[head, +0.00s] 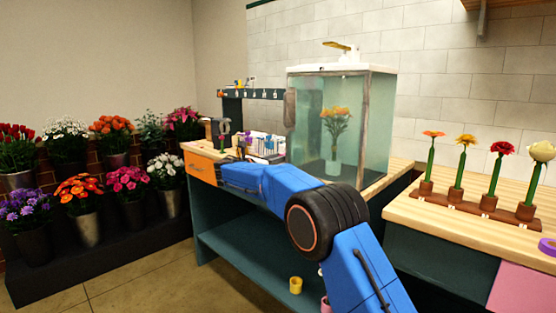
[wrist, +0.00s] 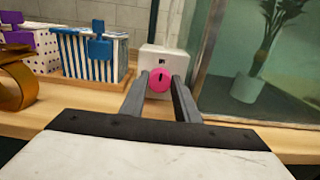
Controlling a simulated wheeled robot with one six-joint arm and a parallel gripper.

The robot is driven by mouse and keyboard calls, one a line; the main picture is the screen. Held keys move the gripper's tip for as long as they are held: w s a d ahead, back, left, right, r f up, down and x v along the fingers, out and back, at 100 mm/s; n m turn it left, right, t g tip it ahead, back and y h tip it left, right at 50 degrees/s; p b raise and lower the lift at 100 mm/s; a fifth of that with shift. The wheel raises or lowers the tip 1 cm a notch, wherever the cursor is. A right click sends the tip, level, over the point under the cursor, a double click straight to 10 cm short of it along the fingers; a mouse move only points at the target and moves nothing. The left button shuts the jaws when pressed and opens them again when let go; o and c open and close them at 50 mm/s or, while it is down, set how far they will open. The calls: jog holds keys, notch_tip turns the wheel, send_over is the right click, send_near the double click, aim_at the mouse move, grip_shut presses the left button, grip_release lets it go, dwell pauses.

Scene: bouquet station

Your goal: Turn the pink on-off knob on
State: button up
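The pink knob (wrist: 159,80) is on the front of a small white box (wrist: 165,60) in the wrist view. A short dark mark on the knob stands about upright. My gripper (wrist: 162,76) points at the knob, with one finger on each side of it. The fingers are apart; I cannot tell whether they touch the knob. In the head view my blue arm reaches toward the workbench beside the glass tank (head: 330,125), and the knob and the fingertips are hidden there.
The glass tank with a vase of orange flowers (head: 335,125) stands right of the white box. Left of it are a blue-striped box (wrist: 85,55) and a gold ribbon roll (wrist: 15,80). Flower buckets (head: 88,228) stand at far left. A rack of single flowers (head: 488,202) is at right.

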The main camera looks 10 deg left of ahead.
jog(key=shift+c, duration=0.6)
jog(key=shift+m, duration=0.3)
jog(key=m, duration=0.3)
jog(key=shift+s+m, duration=0.1)
jog(key=shift+m, duration=0.2)
jog(key=m, duration=0.4)
jog(key=shift+m, duration=0.3)
jog(key=m, duration=0.4)
jog(key=shift+d+f, duration=0.1)
jog(key=shift+f, duration=0.05)
jog(key=m, duration=0.5)
jog(key=shift+f, duration=0.1)
jog(key=o, duration=1)
jog(key=shift+s, duration=0.1)
